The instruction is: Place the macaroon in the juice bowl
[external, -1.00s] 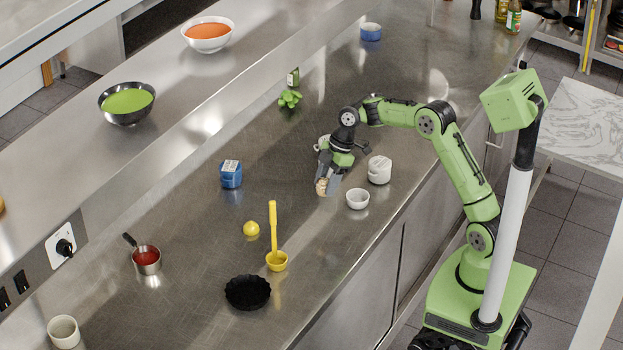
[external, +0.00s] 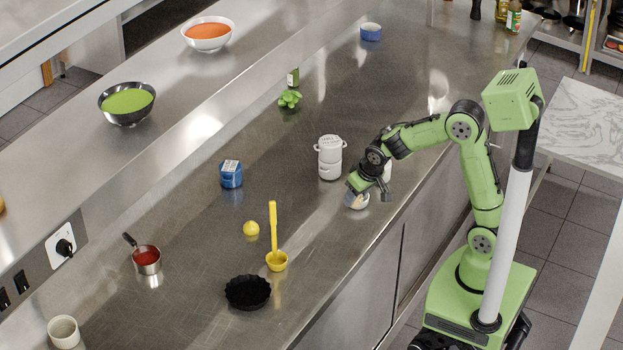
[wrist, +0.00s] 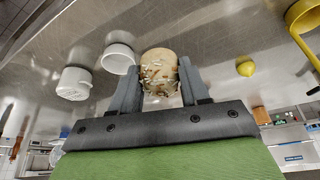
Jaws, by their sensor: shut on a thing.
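My gripper (wrist: 160,85) is shut on the macaroon (wrist: 160,72), a pale tan piece with light flecks held between its two grey fingers in the wrist view. Two bowls of coloured liquid stand on the raised shelf: a white bowl of orange liquid (external: 208,33) and a dark bowl of green liquid (external: 127,103). I cannot tell which is the juice bowl.
The small white bowl (wrist: 118,58) and a white canister (wrist: 73,83) are left of the macaroon in the wrist view. A white lidded jar (external: 330,158), blue box (external: 231,174), lemon (external: 251,229), yellow ladle (external: 275,240) and black dish (external: 248,292) stand on the counter.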

